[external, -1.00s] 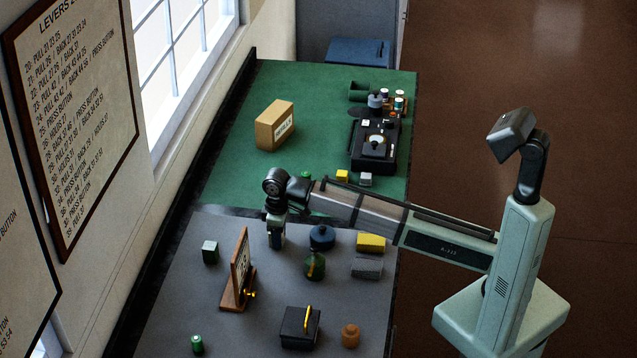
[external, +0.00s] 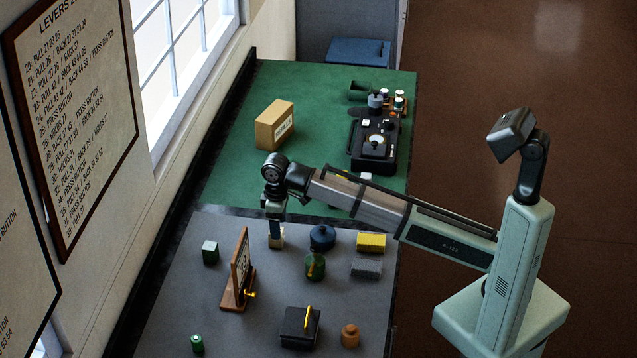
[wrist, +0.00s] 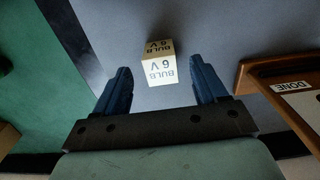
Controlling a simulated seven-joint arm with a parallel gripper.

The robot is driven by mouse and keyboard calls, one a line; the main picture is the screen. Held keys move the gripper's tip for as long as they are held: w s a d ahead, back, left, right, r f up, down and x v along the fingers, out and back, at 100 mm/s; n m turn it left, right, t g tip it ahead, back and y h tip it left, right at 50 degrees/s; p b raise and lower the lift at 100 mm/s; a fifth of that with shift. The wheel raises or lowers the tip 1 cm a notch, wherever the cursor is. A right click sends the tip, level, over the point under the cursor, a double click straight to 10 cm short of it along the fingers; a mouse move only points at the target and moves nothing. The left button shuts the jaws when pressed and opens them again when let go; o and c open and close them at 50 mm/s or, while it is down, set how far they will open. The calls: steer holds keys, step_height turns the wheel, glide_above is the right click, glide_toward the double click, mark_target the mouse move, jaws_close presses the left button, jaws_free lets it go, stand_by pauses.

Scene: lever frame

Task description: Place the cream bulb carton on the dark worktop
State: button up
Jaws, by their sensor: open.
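The cream bulb carton (external: 276,242), a small cube, sits on the dark grey worktop (external: 190,285) near its boundary with the green surface. In the wrist view the carton (wrist: 160,66) shows "BULB 6 V" on two faces. My gripper (external: 275,230) is directly above the carton, pointing down. In the wrist view its two blue fingers are apart, with clear gaps on both sides of the carton. The fingers partly hide the carton in the external view.
A wooden stand (external: 240,270) with an upright board is close by. The front left of the grey worktop is mostly clear.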

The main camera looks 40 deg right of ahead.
step_height(320, 180, up, 7)
stand_by(0.4)
steer(key=shift+r, duration=0.1)
